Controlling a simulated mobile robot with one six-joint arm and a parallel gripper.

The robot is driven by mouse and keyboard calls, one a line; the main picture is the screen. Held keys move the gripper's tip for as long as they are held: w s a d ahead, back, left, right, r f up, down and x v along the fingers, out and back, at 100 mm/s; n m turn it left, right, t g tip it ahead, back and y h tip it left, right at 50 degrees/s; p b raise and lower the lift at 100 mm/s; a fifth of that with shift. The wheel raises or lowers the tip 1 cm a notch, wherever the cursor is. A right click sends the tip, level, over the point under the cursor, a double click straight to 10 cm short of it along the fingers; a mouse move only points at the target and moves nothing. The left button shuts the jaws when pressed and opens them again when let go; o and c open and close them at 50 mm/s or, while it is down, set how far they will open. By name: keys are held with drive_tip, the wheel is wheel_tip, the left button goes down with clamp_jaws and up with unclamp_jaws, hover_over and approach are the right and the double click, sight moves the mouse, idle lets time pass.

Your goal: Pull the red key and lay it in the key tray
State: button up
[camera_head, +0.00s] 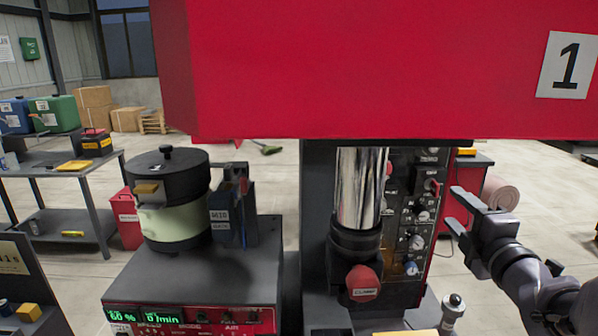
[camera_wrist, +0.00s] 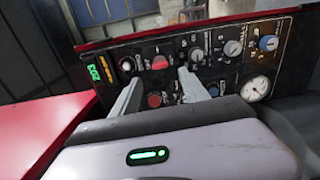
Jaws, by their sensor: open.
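A small red piece that looks like the red key (camera_wrist: 160,62) sits in the upper row of the black control panel (camera_wrist: 215,78) in the wrist view. A red piece, likely the same key, shows on the panel's right side in the head view (camera_head: 435,187). My gripper (camera_wrist: 160,76) is open and empty. Its two fingers point at the panel, one on each side of the red piece in the picture, and I cannot tell how close. In the head view my gripper (camera_head: 453,207) is right of the panel. I cannot make out the key tray for certain.
A big red housing (camera_head: 370,70) marked 1 hangs above. A chrome column (camera_head: 360,190) with a red-capped clamp (camera_head: 363,281) stands left of the panel. A bowl feeder (camera_head: 175,222) stands on a grey cabinet (camera_head: 190,275). A second red round knob (camera_wrist: 154,101) is lower on the panel.

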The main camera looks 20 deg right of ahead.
sight(438, 192)
drive_tip(key=x, duration=0.9)
drive_tip(key=shift+b, duration=0.85)
idle(0.9)
clamp_jaws()
drive_tip(key=shift+s, duration=0.1)
drive_tip(key=shift+b+v, duration=0.5)
drive_tip(key=shift+v, duration=2.5)
